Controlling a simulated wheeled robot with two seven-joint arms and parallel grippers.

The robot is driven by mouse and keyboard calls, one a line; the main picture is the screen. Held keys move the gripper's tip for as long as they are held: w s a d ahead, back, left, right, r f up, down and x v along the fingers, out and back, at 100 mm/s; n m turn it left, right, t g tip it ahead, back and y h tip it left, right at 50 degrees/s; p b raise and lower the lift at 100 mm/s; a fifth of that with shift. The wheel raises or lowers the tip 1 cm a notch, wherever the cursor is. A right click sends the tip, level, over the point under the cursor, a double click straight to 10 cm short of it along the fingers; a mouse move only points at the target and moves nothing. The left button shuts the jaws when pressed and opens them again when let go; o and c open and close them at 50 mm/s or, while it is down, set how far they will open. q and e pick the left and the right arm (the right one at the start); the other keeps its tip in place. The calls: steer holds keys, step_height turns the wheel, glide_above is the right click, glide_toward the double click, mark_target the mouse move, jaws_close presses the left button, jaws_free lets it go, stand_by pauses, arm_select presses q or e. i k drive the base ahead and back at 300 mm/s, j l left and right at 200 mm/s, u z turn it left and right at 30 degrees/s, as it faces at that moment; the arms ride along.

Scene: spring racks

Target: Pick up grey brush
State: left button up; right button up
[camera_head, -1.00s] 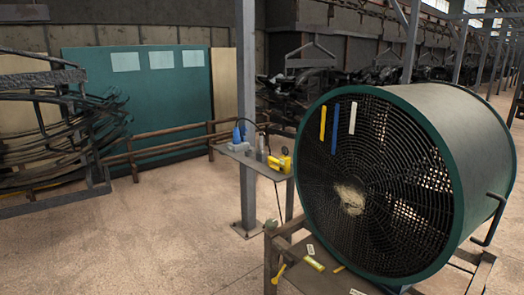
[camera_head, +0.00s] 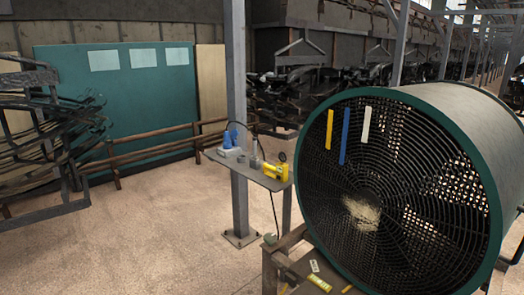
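I cannot make out a grey brush for certain. A small shelf table (camera_head: 243,173) by the metal post holds a blue item (camera_head: 230,137), small grey items (camera_head: 256,153) and a yellow tool-like object (camera_head: 275,171). The grey items are too small to tell what they are. Neither of my grippers is in view.
A large drum fan (camera_head: 400,190) fills the right side, above a low stand with a yellow item (camera_head: 319,284) and a white tag (camera_head: 314,266). A metal post (camera_head: 237,90) rises behind the small table. A rack (camera_head: 40,150) stands left. Open floor (camera_head: 150,240) lies front left.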

mark_target(254, 156)
steer(key=i+j+z, duration=0.25)
steer(key=i+j, duration=0.45)
steer(key=i+j+z, duration=0.25)
steer(key=i+j, duration=0.45)
steer(key=j, duration=0.1)
